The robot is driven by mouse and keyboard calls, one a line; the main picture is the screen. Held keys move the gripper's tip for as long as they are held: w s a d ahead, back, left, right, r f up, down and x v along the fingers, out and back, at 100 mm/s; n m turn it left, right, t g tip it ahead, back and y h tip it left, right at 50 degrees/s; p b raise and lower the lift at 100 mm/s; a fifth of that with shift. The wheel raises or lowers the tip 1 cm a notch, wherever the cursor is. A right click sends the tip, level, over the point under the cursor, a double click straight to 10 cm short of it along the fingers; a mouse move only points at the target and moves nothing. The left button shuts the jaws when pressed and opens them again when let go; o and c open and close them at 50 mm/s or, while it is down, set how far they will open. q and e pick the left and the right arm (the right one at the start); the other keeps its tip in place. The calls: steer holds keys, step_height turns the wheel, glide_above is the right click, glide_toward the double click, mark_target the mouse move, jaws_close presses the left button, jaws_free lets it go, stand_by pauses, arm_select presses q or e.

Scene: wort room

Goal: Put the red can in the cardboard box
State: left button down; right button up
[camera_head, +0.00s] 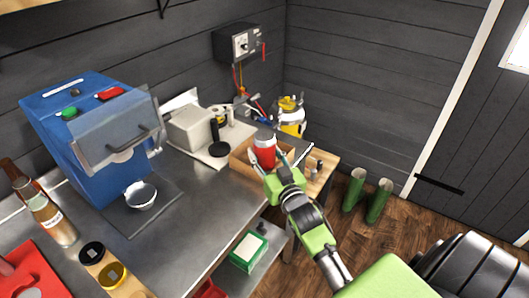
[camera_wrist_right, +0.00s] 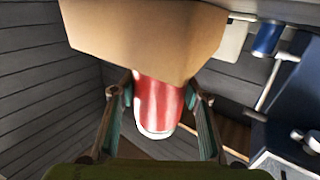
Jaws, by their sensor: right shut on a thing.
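The red can (camera_head: 264,152) with a pale top stands roughly upright at the cardboard box (camera_head: 240,167) on the far end of the steel counter. My right gripper (camera_head: 284,160) reaches it from the right and is shut on it. In the right wrist view the red can (camera_wrist_right: 158,104) sits between both fingers (camera_wrist_right: 160,90). The wall of the cardboard box (camera_wrist_right: 145,38) hides one end of the can there. Whether the can touches the box floor cannot be told. My left gripper is not in view.
A blue machine (camera_head: 88,135) with a metal bowl (camera_head: 141,195) stands on the counter at left. A grey-white device (camera_head: 190,127) is just left of the box. Small dark bottles (camera_head: 316,167) stand right of it.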

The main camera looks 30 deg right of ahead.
steer(key=shift+f+b, duration=0.3)
steer(key=shift+f, duration=0.25)
steer(key=o, duration=1.4)
steer(key=shift+r, duration=0.4)
steer(key=shift+s+r, duration=0.1)
steer(key=shift+s, duration=0.2)
steer(key=shift+s+a+b, duration=0.25)
steer(key=shift+s+a, duration=0.15)
steer(key=shift+s, duration=1.45)
steer(key=shift+s+a+b, duration=0.25)
steer(key=shift+s+a, duration=0.15)
steer(key=shift+s, duration=1.5)
steer(key=shift+s+a+b, duration=0.25)
steer(key=shift+s+a, duration=0.15)
steer(key=shift+s, duration=1.45)
